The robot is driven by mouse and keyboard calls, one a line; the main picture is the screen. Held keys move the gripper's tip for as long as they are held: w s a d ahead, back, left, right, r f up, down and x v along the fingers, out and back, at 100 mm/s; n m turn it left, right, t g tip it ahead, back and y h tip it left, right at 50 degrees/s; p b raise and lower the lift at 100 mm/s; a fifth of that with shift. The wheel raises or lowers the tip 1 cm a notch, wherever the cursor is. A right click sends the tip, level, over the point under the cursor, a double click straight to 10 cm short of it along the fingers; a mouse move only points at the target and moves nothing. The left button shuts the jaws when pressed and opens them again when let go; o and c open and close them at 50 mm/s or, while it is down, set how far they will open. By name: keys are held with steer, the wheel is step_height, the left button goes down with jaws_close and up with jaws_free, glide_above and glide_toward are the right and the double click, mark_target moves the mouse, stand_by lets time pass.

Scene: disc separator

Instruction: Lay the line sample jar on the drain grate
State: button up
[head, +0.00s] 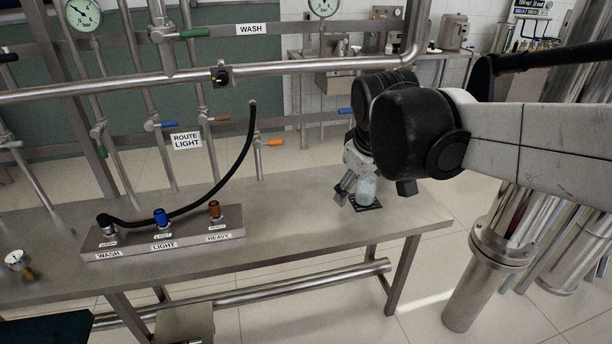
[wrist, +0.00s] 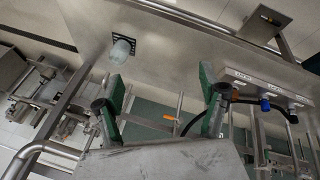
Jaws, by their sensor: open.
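The line sample jar (head: 366,190) is small, pale and translucent. It is at the dark square drain grate (head: 370,207) near the right end of the steel bench. In the wrist view the jar (wrist: 122,51) overlaps the slotted grate (wrist: 130,41); I cannot tell for sure whether it lies or stands. My gripper (head: 374,191) is over that end of the bench, its fingers spread, and partly hides the jar in the head view. In the wrist view my gripper (wrist: 163,94) is open and empty, with the jar beyond the left finger, apart from it.
A manifold block (head: 165,243) with WASH, LIGHT and HEAVY ports sits on the bench to the left. A black hose (head: 235,165) arches from its WASH port. Pipes and valves rise behind the bench. The bench between block and grate is clear.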

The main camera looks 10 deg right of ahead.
steer(key=s+a+f+m+t, duration=0.1)
steer(key=s+a+f+m, duration=0.1)
steer(key=s, duration=0.4)
steer(key=s+a+f+m+t+y, duration=0.1)
steer(key=s+a+f+m, duration=0.1)
steer(key=s, duration=0.4)
steer(key=shift+s+a+m, duration=0.25)
steer(key=shift+s+m, duration=0.15)
steer(key=shift+m, duration=0.1)
